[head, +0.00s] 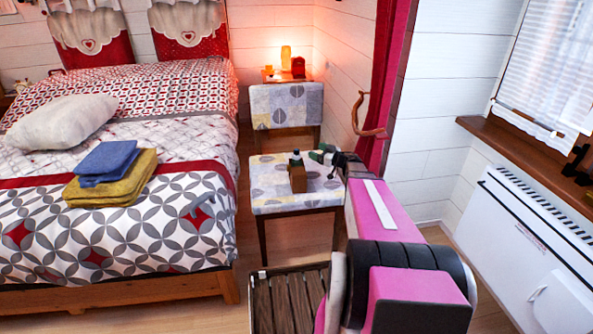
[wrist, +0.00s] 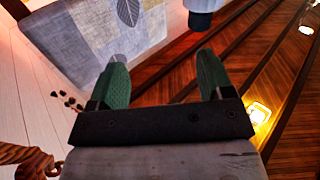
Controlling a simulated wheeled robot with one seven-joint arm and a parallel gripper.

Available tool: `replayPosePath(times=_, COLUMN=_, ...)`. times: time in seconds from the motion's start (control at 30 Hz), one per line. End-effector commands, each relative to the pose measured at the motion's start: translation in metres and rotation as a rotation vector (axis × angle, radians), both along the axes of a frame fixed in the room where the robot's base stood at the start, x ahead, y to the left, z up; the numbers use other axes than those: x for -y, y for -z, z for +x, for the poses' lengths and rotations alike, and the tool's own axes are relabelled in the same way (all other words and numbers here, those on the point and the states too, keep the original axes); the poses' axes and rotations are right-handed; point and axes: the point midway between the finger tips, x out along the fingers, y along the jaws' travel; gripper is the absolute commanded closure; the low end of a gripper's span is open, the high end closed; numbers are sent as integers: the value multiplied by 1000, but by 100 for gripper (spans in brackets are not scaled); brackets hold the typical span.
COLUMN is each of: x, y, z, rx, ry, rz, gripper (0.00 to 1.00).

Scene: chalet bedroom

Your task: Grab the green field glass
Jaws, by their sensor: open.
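I cannot make out a green field glass for certain in either view. My gripper (head: 320,154) reaches out over the patterned chair seat (head: 270,201) in the head view. In the wrist view my gripper (wrist: 161,62) has its two green fingers spread wide, with nothing between them. A brown block-like holder (head: 297,180) stands on the seat, just left of the gripper, with a small dark bottle-like thing (head: 296,157) at its top. A pale cylinder with a dark end (wrist: 200,12) shows at the top edge of the wrist view, beyond the fingers.
A bed (head: 120,235) with folded towels (head: 110,185) fills the left. A lit lamp (head: 285,53) glows at the back. A pink curtain (head: 383,80) hangs beside the gripper. Small dark objects, too unclear to name, are on the windowsill (head: 500,139). A slatted wooden surface (head: 285,300) is in front.

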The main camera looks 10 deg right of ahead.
Motion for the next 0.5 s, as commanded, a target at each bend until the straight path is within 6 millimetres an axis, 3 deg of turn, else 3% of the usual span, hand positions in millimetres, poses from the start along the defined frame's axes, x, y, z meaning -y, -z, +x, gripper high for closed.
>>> replayPosePath(times=0.2, x=2, y=18, z=-18, rx=-60, ry=-239, rz=22, gripper=26)
replayPosePath(times=0.5, x=-7, y=23, z=-22, rx=-87, ry=-317, rz=28, gripper=26)
